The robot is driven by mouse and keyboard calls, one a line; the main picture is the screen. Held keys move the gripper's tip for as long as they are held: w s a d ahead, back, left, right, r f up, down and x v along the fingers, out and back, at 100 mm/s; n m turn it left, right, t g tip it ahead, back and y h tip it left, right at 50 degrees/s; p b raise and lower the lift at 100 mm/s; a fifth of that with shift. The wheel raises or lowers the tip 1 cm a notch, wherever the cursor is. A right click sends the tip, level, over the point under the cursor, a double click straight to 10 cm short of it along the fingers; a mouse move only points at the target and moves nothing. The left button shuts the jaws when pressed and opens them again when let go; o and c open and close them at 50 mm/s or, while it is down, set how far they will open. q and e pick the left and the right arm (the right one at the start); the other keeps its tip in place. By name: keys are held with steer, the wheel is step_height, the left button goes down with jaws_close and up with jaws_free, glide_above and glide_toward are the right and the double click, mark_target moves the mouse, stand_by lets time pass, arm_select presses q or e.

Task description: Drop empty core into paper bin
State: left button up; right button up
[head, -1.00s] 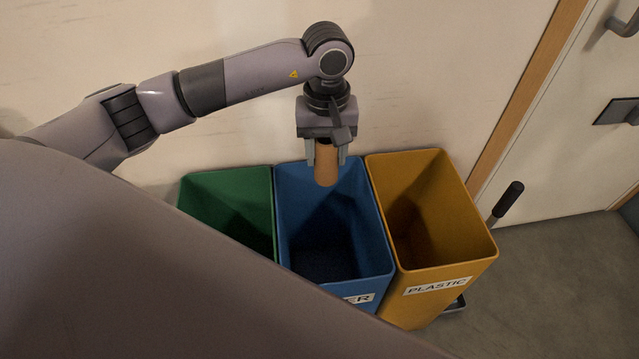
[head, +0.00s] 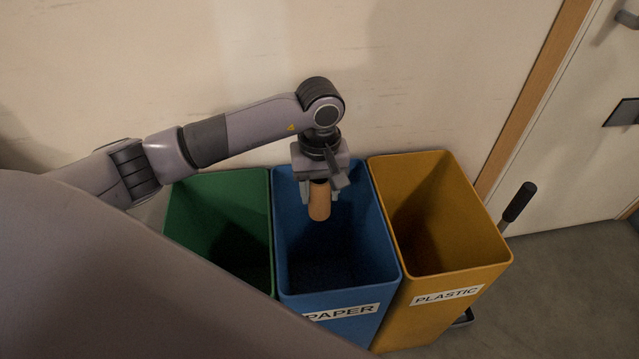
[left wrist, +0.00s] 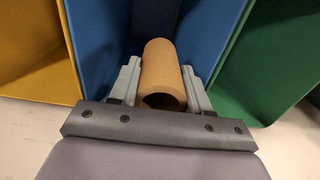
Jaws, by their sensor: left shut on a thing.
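The empty core (head: 320,203) is a brown cardboard tube. My left gripper (head: 319,190) is shut on it and holds it pointing down over the back part of the blue paper bin (head: 340,300), whose front label reads PAPER. In the left wrist view the core (left wrist: 162,72) sits between the two grey fingers of the left gripper (left wrist: 162,85), its hollow near end showing. The blue bin's wall (left wrist: 205,30) is behind it. My right gripper is in neither view.
A green bin (head: 185,215) stands left of the blue bin. A yellow bin (head: 450,268) labelled PLASTIC stands on its right. A black-handled tool (head: 518,202) is beside the yellow bin, near the door (head: 590,130). A pale wall (head: 420,60) is close behind the bins.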

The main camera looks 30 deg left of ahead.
arm_select(q)
steer(key=o, duration=1.1)
step_height(320, 180, up, 7)
steer(key=p, duration=0.1)
